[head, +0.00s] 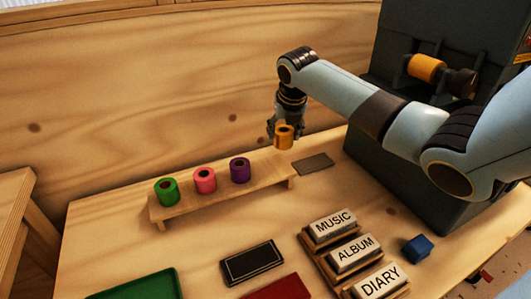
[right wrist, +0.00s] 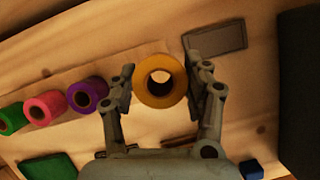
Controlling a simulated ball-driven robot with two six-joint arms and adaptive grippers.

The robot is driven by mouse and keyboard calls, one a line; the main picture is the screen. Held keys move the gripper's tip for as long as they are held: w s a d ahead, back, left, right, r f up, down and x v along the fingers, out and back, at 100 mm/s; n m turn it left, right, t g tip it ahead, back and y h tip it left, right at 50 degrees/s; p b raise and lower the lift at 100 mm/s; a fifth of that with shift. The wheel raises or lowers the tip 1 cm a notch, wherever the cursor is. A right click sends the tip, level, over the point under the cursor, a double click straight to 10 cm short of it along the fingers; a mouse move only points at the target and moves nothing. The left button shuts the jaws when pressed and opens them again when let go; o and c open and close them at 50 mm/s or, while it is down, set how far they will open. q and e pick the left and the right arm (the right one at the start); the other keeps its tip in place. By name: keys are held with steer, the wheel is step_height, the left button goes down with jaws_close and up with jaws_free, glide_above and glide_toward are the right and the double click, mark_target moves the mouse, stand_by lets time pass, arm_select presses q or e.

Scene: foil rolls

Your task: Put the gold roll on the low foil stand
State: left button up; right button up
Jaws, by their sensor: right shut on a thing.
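The gold roll (head: 284,137) is upright between the fingers of my right gripper (head: 283,128), which is shut on it. It shows at the right end of the low foil stand (head: 213,194); I cannot tell if it touches the board. In the right wrist view the gold roll (right wrist: 148,93) sits between the two fingers (right wrist: 158,68), its hole facing the camera. The stand is a long, low wooden board. A green roll (head: 167,193), a pink roll (head: 205,181) and a purple roll (head: 240,171) stand on it in a row. My left gripper is out of view.
A dark grey flat plate (head: 314,164) lies just right of the stand. In front are a black plate (head: 252,264), a green tray (head: 140,286), a rack of labelled blocks (head: 332,227) and a blue cube (head: 417,248). A dark machine (head: 373,165) stands at the right.

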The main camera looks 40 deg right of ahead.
steer(key=a, duration=0.1)
steer(key=a+f, duration=0.1)
steer(key=a, duration=0.1)
steer(key=shift+w+f, duration=0.3)
steer(key=shift+f, duration=0.1)
steer(key=shift+a+f, duration=0.15)
steer(key=shift+a, duration=0.1)
steer(key=shift+a+f, duration=0.1)
steer(key=shift+f, duration=0.25)
step_height(320, 180, down, 4)
steer(key=shift+r, duration=0.25)
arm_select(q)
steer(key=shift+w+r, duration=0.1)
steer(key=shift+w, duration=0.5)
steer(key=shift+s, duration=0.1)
arm_select(e)
steer(key=o, duration=1.2)
steer(key=shift+f, duration=0.1)
